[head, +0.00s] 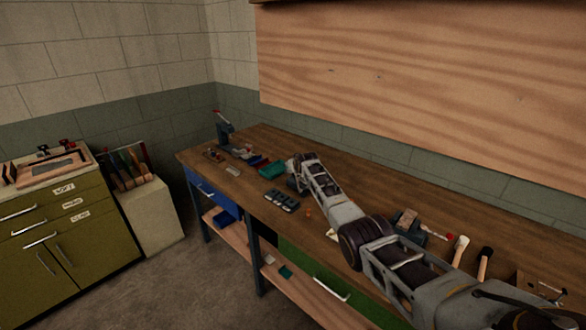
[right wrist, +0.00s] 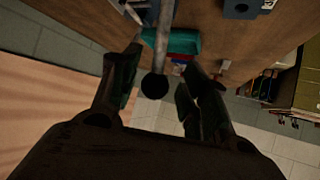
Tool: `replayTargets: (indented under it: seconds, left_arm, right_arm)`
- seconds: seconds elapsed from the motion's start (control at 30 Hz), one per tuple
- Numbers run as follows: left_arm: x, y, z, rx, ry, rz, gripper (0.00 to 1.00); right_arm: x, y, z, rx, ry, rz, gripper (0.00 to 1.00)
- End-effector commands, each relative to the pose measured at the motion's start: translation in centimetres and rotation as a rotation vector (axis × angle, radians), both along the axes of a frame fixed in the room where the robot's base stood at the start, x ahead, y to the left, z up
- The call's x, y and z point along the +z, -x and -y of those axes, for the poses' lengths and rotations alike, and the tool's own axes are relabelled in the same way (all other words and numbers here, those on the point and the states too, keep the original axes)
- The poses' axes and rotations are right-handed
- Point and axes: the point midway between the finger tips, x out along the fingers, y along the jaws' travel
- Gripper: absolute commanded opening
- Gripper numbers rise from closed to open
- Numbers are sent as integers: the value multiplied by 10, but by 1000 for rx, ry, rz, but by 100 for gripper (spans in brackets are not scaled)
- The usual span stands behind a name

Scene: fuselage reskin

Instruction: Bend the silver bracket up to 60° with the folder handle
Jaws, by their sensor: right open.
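My right gripper (head: 298,170) reaches over the workbench from the lower right in the head view. In the right wrist view its fingers (right wrist: 158,72) are apart. A grey rod with a round black knob (right wrist: 153,86), which looks like the folder handle, shows between them. The knob lies between the fingers with a visible gap on each side; I cannot tell its depth relative to the fingertips. The folder body is not clearly visible, and my gripper hides that area in the head view. I cannot make out the silver bracket for certain. My left gripper is not in view.
The wooden workbench (head: 335,178) runs along the wall. A teal block (head: 271,169) and a dark tray of several compartments (head: 281,200) are near my gripper. A red-handled tool (head: 223,128) stands at the far end. Mallets (head: 460,250) lie near my arm. An olive cabinet (head: 65,235) stands left.

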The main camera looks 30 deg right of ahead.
Motion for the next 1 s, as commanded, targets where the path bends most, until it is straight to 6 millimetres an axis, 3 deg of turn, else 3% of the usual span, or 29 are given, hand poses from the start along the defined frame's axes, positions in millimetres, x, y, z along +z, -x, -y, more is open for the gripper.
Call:
replayTargets:
  seconds: [1.0]
  left_arm:
    - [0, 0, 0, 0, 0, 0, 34]
  right_arm:
    - [15, 20, -2, -2, 1, 2, 45]
